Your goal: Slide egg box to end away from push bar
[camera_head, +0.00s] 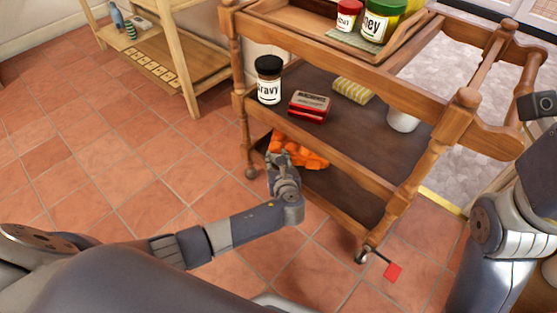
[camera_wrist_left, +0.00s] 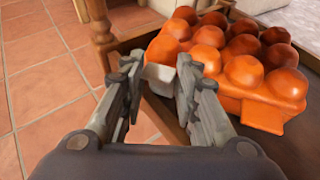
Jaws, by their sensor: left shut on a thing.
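The orange egg box (camera_head: 300,151), with its rounded cups, is on the dark bottom shelf (camera_head: 345,196) of the wooden trolley, near its left end. It fills the upper right of the left wrist view (camera_wrist_left: 235,75). The trolley's push bar (camera_head: 483,62) is at the right end, away from the box. My left gripper (camera_head: 277,158) reaches in at the shelf's near side and is shut on the near left edge of the egg box. A pale piece shows between its fingertips (camera_wrist_left: 160,79). My right arm shows at the right, its gripper out of view.
The middle shelf above holds a gravy jar (camera_head: 269,80), a red box (camera_head: 310,106), a yellow striped item (camera_head: 352,90) and a white cup (camera_head: 403,119). A trolley leg (camera_wrist_left: 99,22) stands close left of the gripper. Tiled floor is open in front.

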